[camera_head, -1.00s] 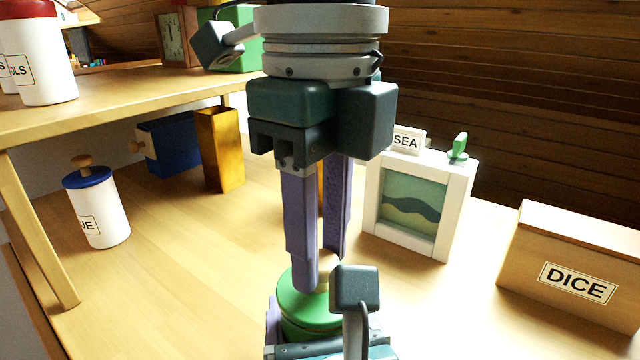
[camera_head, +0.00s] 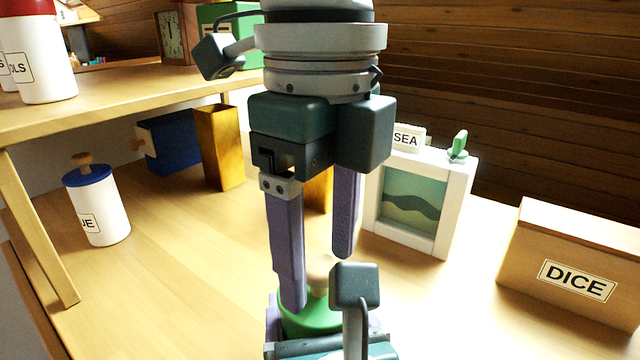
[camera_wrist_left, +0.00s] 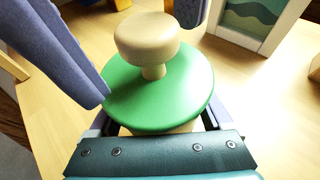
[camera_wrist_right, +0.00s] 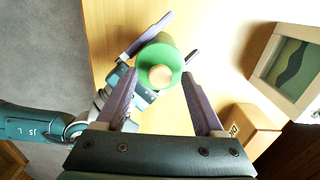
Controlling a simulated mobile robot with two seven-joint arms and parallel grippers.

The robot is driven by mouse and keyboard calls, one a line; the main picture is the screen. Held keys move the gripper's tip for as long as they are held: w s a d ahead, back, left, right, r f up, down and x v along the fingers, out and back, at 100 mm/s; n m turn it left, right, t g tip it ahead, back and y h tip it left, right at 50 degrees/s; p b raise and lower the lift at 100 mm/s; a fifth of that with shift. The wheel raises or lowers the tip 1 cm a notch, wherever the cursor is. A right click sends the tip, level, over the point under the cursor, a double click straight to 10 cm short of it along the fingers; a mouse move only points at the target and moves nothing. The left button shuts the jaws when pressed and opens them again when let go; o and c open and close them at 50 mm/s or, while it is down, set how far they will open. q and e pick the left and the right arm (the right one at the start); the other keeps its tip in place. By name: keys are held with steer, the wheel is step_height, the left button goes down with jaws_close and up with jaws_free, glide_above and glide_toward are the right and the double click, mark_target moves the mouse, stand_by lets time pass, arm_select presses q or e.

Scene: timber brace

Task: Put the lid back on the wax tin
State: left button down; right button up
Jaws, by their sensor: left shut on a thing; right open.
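The wax tin's green lid (camera_head: 308,316) with its cream knob (camera_wrist_left: 147,40) is on top of the tin, low in the middle of the head view. A strip of the pale tin body (camera_wrist_left: 180,128) shows under the lid in the left wrist view; whether the lid is fully seated I cannot tell. My left gripper (camera_head: 322,330) is shut on the tin, below the lid. My right gripper (camera_head: 318,278) points down from above, open, with its fingers apart on either side of the knob. The right wrist view shows the lid (camera_wrist_right: 174,53) between and beyond its fingers.
A DICE box (camera_head: 570,265) stands at right, a white-framed SEA picture (camera_head: 455,205) behind the tin. A gold vase (camera_head: 218,150), a blue box (camera_head: 172,140) and a white jar with blue lid (camera_head: 100,212) stand left. A raised shelf (camera_head: 130,95) overhangs the left side.

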step_height(320, 180, up, 8)
steer(key=shift+f, duration=0.2)
arm_select(q)
jaws_free()
steer(key=shift+s+r, duration=0.1)
steer(key=shift+s+r, duration=0.15)
steer(key=shift+s, duration=0.15)
arm_select(e)
steer(key=shift+r, duration=0.25)
arm_select(q)
steer(key=p+v, duration=0.3)
steer(key=v, duration=0.6)
arm_select(e)
step_height(320, 180, up, 3)
steer(key=shift+f, duration=0.2)
